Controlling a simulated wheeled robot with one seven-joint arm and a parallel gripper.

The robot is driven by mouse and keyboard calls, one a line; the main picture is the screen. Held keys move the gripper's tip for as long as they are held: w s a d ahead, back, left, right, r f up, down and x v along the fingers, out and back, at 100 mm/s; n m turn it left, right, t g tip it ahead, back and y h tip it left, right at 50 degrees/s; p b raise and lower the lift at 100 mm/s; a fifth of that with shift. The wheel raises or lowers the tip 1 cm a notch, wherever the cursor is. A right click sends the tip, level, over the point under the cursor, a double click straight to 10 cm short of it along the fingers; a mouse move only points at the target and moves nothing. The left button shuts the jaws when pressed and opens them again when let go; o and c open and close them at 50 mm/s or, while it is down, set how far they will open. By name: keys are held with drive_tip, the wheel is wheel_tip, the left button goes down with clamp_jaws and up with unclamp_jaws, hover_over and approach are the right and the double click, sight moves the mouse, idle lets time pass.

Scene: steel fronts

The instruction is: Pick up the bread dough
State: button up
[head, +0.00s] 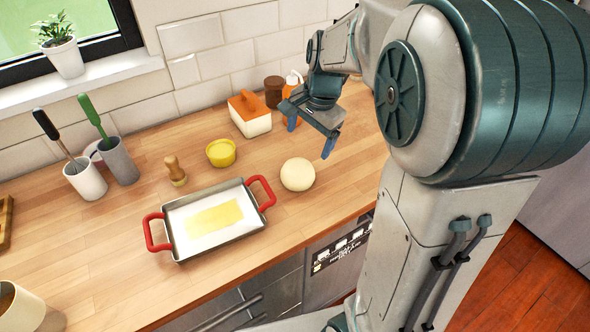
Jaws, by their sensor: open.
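The bread dough (298,174) is a pale, round ball on the wooden counter, just right of a baking tray. My gripper (309,139) has blue fingertips and hangs above the counter, behind and a little right of the dough in the picture. It is open, with its fingers apart and nothing between them. It does not appear to touch the dough.
The metal tray (180,249) has red handles and holds a flat yellow sheet. A yellow bowl (221,152), a wooden pestle-like piece (175,170), a butter dish (250,114) and jars stand behind. Utensil cups (86,181) stand at left. The front counter is clear.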

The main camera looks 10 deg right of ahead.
sight(300, 167)
drive_tip(key=w+f, duration=0.1)
drive_tip(key=f, duration=0.3)
drive_tip(key=w+a+f, duration=0.1)
drive_tip(key=f, duration=0.8)
drive_tip(key=shift+w+a+f, duration=0.15)
drive_tip(key=shift+w+f, duration=0.25)
drive_tip(key=c, duration=0.8)
